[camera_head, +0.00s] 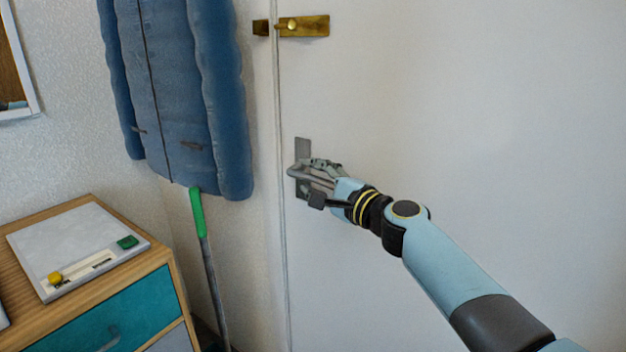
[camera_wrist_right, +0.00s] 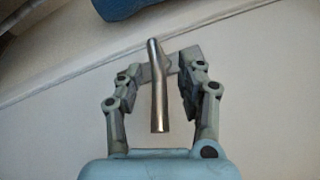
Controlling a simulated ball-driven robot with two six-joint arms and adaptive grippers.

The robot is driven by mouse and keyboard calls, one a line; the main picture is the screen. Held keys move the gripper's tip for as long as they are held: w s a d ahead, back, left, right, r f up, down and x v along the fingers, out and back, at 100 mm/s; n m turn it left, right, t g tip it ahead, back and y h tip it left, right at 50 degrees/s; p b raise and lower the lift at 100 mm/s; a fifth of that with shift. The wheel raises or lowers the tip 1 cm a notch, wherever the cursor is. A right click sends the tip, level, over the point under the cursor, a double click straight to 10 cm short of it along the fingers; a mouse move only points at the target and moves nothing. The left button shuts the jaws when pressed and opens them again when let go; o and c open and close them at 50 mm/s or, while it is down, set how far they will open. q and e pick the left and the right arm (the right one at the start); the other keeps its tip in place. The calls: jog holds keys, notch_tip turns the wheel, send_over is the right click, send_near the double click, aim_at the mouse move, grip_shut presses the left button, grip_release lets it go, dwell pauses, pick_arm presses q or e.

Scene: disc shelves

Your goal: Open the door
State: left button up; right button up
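The white door (camera_head: 450,120) fills the right side of the head view and looks closed against its frame. A dark grey handle plate (camera_head: 303,149) sits near its left edge. My right gripper (camera_head: 310,182) is at this plate and partly covers it. In the right wrist view the metal lever handle (camera_wrist_right: 158,95) lies between the two fingers of my right gripper (camera_wrist_right: 162,66). The fingers stand apart, with gaps on both sides of the lever. A brass bolt (camera_head: 308,26) is mounted higher on the door; whether it is engaged is unclear. My left gripper is out of view.
A blue padded jacket (camera_head: 180,90) hangs on the wall left of the door. A green-handled pole (camera_head: 198,212) leans below it. A wooden cabinet (camera_head: 155,258) with a flat grey device (camera_head: 78,245) on top stands at lower left.

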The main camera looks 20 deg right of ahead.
jog(key=shift+w, duration=0.15)
jog(key=shift+c, duration=0.5)
jog(key=c, duration=0.7)
jog(key=shift+r, duration=0.1)
